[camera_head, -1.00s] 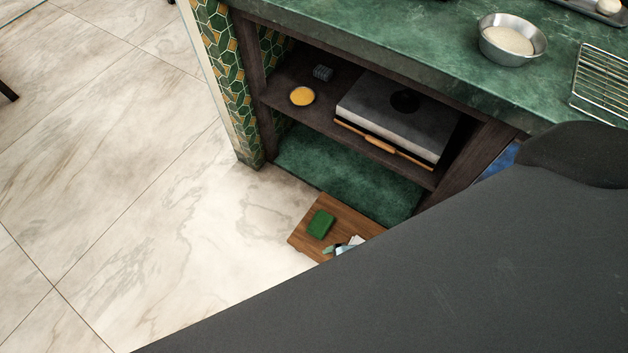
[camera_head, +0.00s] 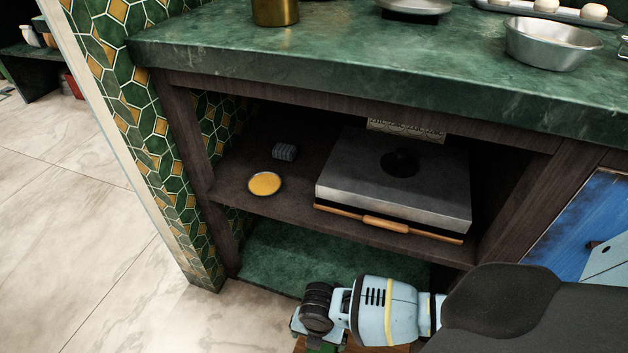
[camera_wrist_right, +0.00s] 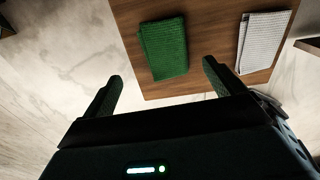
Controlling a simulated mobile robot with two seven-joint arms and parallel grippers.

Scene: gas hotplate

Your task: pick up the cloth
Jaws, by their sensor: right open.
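A folded green cloth (camera_wrist_right: 163,48) lies on a wooden board (camera_wrist_right: 215,30) in the right wrist view. A folded light grey cloth (camera_wrist_right: 262,40) lies beside it on the right. My right gripper (camera_wrist_right: 162,72) is open and empty, its two fingers apart on either side of the green cloth's near end. I cannot tell its height above the board. My left gripper is in neither view.
A shelf unit with a green stone counter (camera_head: 330,65) stands ahead. Its shelf holds a yellow-filled dish (camera_head: 265,184), a small grey ribbed object (camera_head: 285,152) and a metal box with a wooden handle (camera_head: 435,190). A metal bowl (camera_head: 550,45) sits on top. Floor is clear at left.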

